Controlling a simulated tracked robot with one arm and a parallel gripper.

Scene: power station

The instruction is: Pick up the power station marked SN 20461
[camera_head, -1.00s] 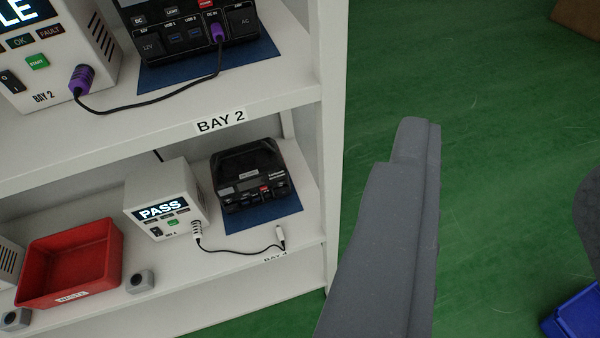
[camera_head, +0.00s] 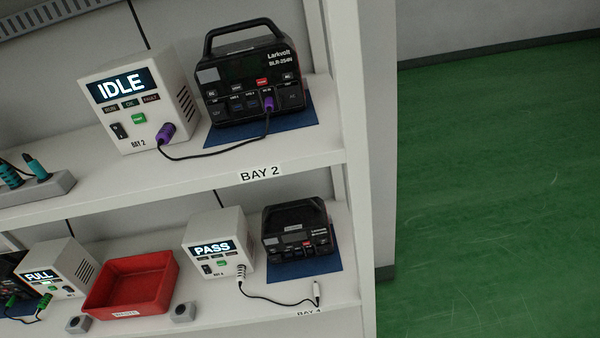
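A black power station (camera_head: 252,82) with a carry handle and the name Larkvolt stands on a blue mat (camera_head: 313,130) on the upper shelf at BAY 2. A purple plug with a black cable joins it to a white tester (camera_head: 134,98) showing IDLE. A smaller black power station (camera_head: 299,230) stands on a blue mat on the lower shelf at BAY 4, beside a white tester (camera_head: 217,245) showing PASS. A white plug (camera_head: 316,290) on that tester's cable lies loose. A third black unit (camera_head: 10,285) is cut by the left edge. No serial number is readable. My gripper is out of view.
A red tray (camera_head: 131,284) and small grey blocks sit on the lower shelf, near a tester (camera_head: 62,266) showing FULL with green plugs. A grey strip (camera_head: 40,189) holds teal plugs. The shelf's side post (camera_head: 352,150) bounds the right. Open green floor (camera_head: 490,190) lies beyond.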

